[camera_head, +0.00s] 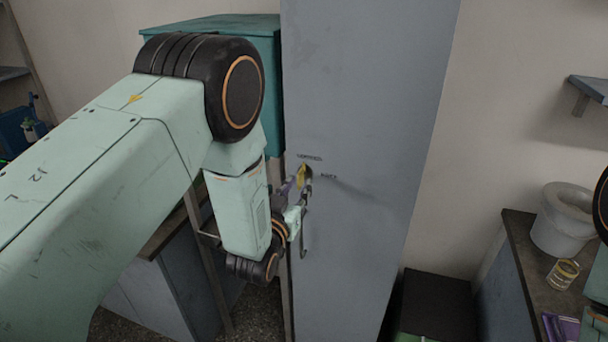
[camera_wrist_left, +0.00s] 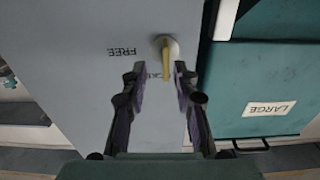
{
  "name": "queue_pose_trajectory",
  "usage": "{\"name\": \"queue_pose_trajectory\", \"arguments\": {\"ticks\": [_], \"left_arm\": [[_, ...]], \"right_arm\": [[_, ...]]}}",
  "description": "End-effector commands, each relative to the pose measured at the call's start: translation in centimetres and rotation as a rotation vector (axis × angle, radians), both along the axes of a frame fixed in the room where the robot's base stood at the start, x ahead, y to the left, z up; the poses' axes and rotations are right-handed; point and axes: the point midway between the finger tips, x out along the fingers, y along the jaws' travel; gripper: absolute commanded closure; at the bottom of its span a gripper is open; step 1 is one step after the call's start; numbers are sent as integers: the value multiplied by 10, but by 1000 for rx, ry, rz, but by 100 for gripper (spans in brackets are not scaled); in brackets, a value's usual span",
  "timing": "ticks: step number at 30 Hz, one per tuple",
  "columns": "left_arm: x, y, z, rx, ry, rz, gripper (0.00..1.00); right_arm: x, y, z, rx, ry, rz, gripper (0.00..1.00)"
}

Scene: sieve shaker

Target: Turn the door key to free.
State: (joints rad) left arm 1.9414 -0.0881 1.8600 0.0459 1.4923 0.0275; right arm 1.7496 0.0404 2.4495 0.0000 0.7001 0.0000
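The yellow door key (camera_head: 304,174) sits in a round lock on the grey cabinet door (camera_head: 362,120). It points up, toward the upper label and away from the FREE label (camera_head: 328,176) on its right. In the left wrist view, which is upside down, the key (camera_wrist_left: 166,60) hangs down from its round plate toward a partly hidden label; FREE (camera_wrist_left: 121,51) is at left. My left gripper (camera_head: 292,190) is at the door beside the key. Its fingers (camera_wrist_left: 160,82) are apart, with the key between their tips, nearer the right finger; contact is unclear. My right gripper is out of view.
A door handle (camera_head: 304,232) is just below the key, close to my left wrist. A teal cabinet (camera_head: 240,28) marked LARGE (camera_wrist_left: 269,108) stands left of the door. A bench with a white bucket (camera_head: 562,222) and a tin (camera_head: 563,271) is at right.

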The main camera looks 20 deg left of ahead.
Motion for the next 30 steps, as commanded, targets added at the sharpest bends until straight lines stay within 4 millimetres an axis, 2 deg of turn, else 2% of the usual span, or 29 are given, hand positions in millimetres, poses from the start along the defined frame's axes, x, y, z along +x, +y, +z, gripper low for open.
{"name": "queue_pose_trajectory", "arguments": {"ticks": [3,9,21,30], "left_arm": [[17,0,1,-1,-1,2,71],[36,-2,0,-1,2,2,71],[42,-3,-1,-1,3,2,71],[42,-3,-1,-1,3,3,95]], "right_arm": [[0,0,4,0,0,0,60],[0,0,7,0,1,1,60],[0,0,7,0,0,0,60],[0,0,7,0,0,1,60]]}}
